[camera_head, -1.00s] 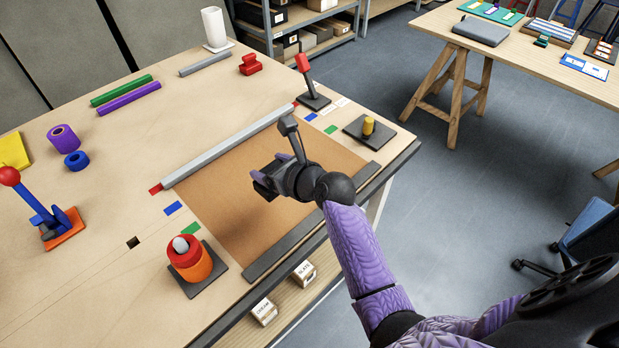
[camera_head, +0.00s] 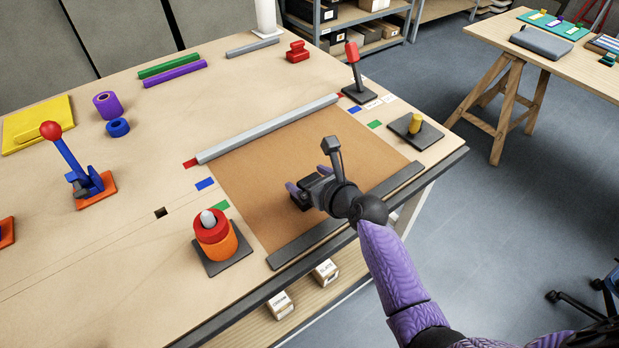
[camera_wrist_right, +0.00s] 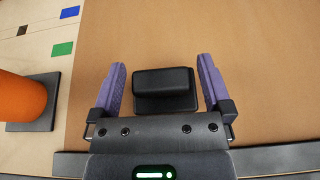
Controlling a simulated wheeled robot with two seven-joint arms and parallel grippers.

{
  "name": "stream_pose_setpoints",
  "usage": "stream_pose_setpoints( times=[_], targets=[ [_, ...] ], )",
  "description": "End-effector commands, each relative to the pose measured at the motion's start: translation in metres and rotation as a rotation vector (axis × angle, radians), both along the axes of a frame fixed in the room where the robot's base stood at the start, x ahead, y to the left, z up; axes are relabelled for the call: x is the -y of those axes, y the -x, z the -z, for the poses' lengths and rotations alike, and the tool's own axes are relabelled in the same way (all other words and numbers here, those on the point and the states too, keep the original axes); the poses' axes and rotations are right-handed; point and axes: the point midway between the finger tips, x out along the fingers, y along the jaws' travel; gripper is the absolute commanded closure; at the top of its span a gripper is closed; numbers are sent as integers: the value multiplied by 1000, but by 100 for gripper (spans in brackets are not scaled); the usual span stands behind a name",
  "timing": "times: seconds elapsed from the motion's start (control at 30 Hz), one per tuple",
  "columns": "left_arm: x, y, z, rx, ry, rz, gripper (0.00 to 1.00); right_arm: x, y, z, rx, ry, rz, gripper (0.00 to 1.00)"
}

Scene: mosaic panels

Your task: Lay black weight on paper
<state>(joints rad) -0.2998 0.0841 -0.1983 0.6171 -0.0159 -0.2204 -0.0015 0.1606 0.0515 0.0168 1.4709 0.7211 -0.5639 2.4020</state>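The black weight (camera_wrist_right: 165,90), a dark block with a raised bar-like top, lies on the brown paper (camera_wrist_right: 255,50) in the right wrist view. In the head view, the weight (camera_head: 301,199) is partly hidden by my right gripper, over the near half of the paper (camera_head: 250,170). My right gripper (camera_wrist_right: 162,72) has one purple finger on each side of the weight, with a visible gap at both sides. It also shows in the head view (camera_head: 309,182), low over the paper. My left gripper is not in view.
A grey bar (camera_head: 268,128) lies along the paper's far edge and a dark strip (camera_head: 345,215) along its near edge. An orange-red cylinder (camera_head: 215,238) on a dark plate stands to the left. A yellow knob (camera_head: 415,125) on a dark plate stands to the right.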

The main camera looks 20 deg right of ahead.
Motion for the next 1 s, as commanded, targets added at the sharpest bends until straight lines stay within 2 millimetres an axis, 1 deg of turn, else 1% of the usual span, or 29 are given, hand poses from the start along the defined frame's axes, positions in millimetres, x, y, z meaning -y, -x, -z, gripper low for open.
stream_pose_setpoints(
  times=[0.13,0.2,0.27,0.37,0.5,0.6,0.7,0.83,1.0],
  targets=[
    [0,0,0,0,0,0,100,0,0,-1,0,0,0,0],
    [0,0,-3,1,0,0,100,0,1,-4,0,1,0,0],
    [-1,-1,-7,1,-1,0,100,3,8,-8,-1,0,1,0],
    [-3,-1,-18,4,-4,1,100,9,26,-18,-1,-1,0,0],
    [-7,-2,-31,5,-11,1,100,21,58,-32,-1,1,1,0],
    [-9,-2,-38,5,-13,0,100,29,80,-41,0,2,1,0],
    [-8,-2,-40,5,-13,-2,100,34,95,-46,-1,0,0,0],
    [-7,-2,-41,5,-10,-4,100,37,104,-49,-1,0,-1,0],
    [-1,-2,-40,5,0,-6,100,38,105,-49,0,1,-1,0]
  ],
)
